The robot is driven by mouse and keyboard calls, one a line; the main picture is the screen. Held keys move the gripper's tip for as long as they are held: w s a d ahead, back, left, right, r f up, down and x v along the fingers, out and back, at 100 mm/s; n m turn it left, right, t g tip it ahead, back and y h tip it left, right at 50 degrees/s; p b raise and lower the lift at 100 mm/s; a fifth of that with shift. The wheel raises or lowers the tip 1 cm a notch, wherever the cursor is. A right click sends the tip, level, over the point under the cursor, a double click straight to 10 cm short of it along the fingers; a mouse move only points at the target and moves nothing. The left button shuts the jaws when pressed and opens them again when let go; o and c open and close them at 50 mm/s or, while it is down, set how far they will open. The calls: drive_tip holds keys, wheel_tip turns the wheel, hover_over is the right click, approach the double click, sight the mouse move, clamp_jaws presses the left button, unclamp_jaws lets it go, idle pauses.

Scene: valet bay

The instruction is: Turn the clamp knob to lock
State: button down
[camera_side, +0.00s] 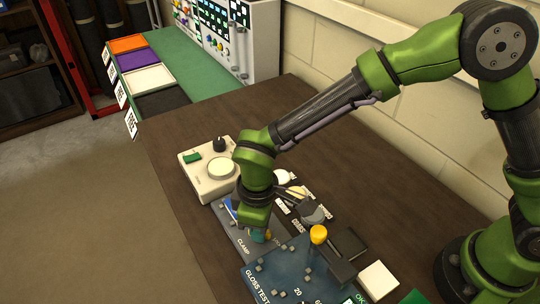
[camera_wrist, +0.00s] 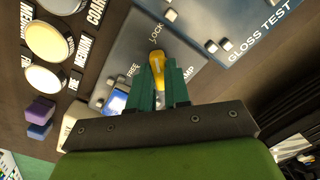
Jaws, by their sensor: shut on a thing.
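The clamp knob (camera_wrist: 158,74), yellow with a darker tip, stands on the grey clamp panel (camera_wrist: 130,50). In the wrist view its tip points up the picture, close to the word LOCK; the word FREE is to its left. My gripper (camera_wrist: 163,82) has its two teal fingers on either side of the knob and is shut on it. In the side view my gripper (camera_side: 260,236) reaches down onto the clamp panel (camera_side: 233,236), and the knob is mostly hidden by the fingers. A blue and white piece (camera_wrist: 115,101) lies on the panel left of the fingers.
The blue gloss test panel (camera_side: 285,272) adjoins the clamp panel, with a yellow-topped post (camera_side: 318,235) standing close to my gripper. A cream box with a round dial (camera_side: 208,172) stands behind. Round pads (camera_wrist: 45,42) lie left in the wrist view. The tabletop's left strip is clear.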

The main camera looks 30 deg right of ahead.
drive_tip(key=shift+r, duration=0.1)
idle(0.3)
drive_tip(key=c, duration=1.1)
unclamp_jaws()
wheel_tip(320, 180, up, 17)
drive_tip(key=shift+f, duration=0.1)
